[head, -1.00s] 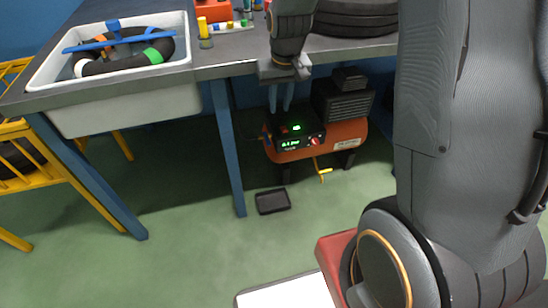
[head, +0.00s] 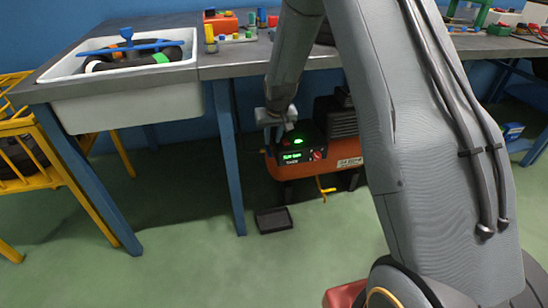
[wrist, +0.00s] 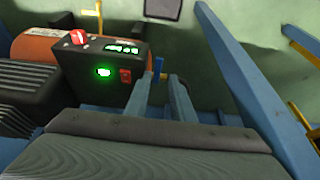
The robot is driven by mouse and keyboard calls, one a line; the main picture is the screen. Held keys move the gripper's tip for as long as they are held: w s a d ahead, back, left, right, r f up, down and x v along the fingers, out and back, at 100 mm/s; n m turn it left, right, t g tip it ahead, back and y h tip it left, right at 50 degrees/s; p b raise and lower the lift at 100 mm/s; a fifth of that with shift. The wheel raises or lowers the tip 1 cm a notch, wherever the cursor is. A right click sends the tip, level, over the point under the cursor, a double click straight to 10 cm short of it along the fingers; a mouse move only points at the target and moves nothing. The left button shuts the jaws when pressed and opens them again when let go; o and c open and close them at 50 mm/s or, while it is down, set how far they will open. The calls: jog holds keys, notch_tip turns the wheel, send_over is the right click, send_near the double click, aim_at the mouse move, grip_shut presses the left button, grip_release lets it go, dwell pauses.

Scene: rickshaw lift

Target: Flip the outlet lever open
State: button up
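The orange compressor tank (head: 345,155) sits under the workbench, with a black control box (head: 297,158) lit by a green display. A small blue lever-like piece (wrist: 158,65) shows beside the control box in the wrist view, upright between my fingertips or just beyond them; I cannot tell whether they touch it. A yellow lever (head: 325,188) hangs below the tank and also shows in the wrist view (wrist: 98,12). I cannot tell for certain which is the outlet lever. My gripper (wrist: 160,82) is open, with a gap between its fingers. In the head view my gripper (head: 275,134) is at the box's left end.
The workbench (head: 235,63) spans above, and its blue leg (head: 228,155) stands left of my gripper. A sink (head: 130,98) is at the left, beside a yellow rack (head: 20,155).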

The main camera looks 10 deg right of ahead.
aim_at(271, 155)
jog(key=shift+w+r+b+x, duration=0.15)
jog(key=shift+b+x, duration=0.25)
jog(key=shift+x, duration=1.45)
jog(key=shift+w+b+x, duration=0.25)
jog(key=shift+b+x, duration=0.15)
jog(key=shift+x, duration=1.4)
jog(key=shift+w+r+b+x, duration=0.15)
jog(key=shift+b+x, duration=0.25)
jog(key=shift+x, duration=1.45)
grip_shut()
jog(key=shift+d, duration=0.3)
jog(key=shift+a, duration=0.15)
